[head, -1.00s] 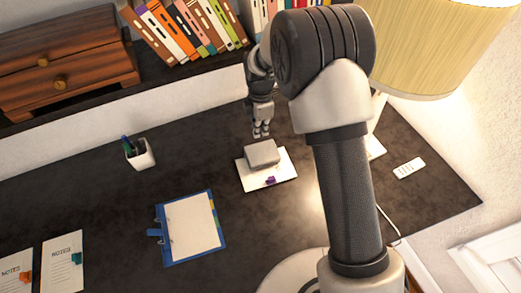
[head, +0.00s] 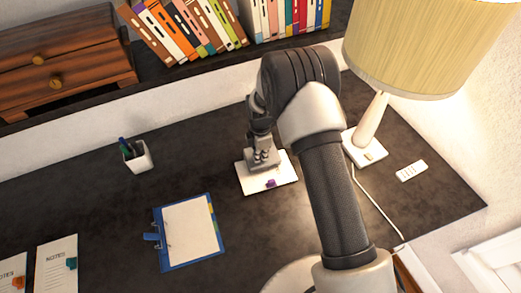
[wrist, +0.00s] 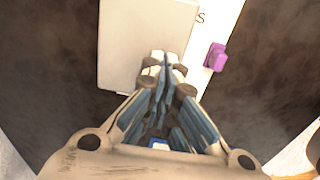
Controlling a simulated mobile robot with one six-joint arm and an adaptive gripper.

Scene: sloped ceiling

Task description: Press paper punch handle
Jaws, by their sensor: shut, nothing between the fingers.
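The paper punch is a grey block on a white sheet (head: 284,180) on the dark desk. In the head view my gripper (head: 264,164) covers most of the punch. In the wrist view the punch's flat pale top (wrist: 145,40) fills the upper middle. My gripper (wrist: 163,62) is shut and empty, its fingertips over the near edge of that top. Whether they touch it I cannot tell. A small purple clip (head: 271,183) sits on the sheet beside the punch; it also shows in the wrist view (wrist: 216,57).
A blue clipboard (head: 189,232) lies to the left, and a white pen cup (head: 138,157) stands behind it. A lamp (head: 370,130) stands to the right, with a remote (head: 412,171) beyond. Notes sheets (head: 57,265) lie at the front left. Books line the shelf behind.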

